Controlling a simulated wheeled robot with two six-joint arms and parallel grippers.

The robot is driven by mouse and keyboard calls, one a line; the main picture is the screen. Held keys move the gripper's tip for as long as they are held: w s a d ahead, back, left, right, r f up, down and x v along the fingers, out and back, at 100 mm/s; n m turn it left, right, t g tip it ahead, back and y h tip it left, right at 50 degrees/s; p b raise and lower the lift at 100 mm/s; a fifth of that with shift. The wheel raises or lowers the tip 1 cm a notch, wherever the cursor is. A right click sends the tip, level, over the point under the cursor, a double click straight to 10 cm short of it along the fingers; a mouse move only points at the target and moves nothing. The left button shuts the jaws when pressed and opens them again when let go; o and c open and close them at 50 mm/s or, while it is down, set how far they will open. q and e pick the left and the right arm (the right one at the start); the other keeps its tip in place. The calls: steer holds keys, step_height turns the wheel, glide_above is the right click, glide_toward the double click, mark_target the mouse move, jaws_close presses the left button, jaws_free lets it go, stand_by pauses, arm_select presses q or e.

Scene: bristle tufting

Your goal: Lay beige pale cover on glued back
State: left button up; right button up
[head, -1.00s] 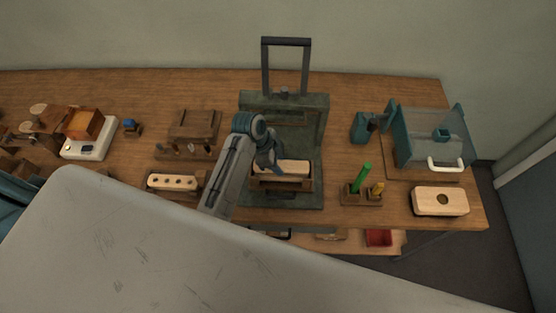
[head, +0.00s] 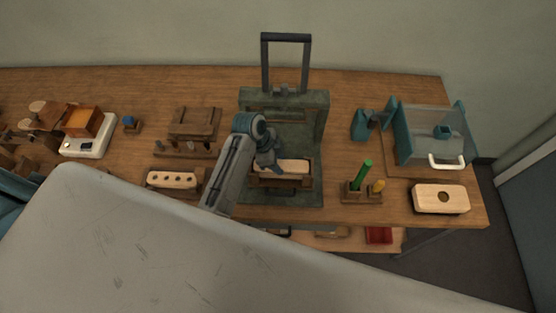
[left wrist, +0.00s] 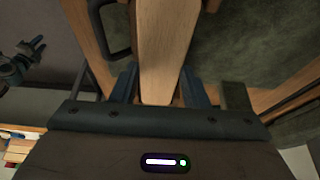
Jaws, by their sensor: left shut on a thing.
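The beige pale cover (head: 291,166) is a light wooden bar lying lengthwise at the wooden holder (head: 268,182) of the green press stand. My left gripper (head: 279,170) is over its left part and is shut on it. In the left wrist view the cover (left wrist: 165,45) runs between the two blue-grey fingers (left wrist: 160,88). The glued back is not distinguishable under the cover, and I cannot tell whether the two touch. A dark jointed shape (left wrist: 22,65) at the left wrist view's left edge looks like my right gripper; its jaws are unclear.
The green press (head: 316,125) has a tall dark handle (head: 286,38). A drilled block (head: 172,180) stands left. A holder with green and yellow pegs (head: 361,196), a pale block with a hole (head: 441,199) and a clear-sided guard box (head: 432,135) stand right.

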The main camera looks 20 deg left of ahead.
arm_select(q)
steer(key=shift+f, duration=0.4)
steer(key=o, duration=1.5)
steer(key=shift+c, duration=0.2)
steer(key=shift+p+v, duration=0.45)
steer(key=shift+v, duration=2.95)
steer(key=shift+a+r, duration=0.3)
steer(key=shift+r, duration=0.25)
steer(key=shift+s, duration=0.15)
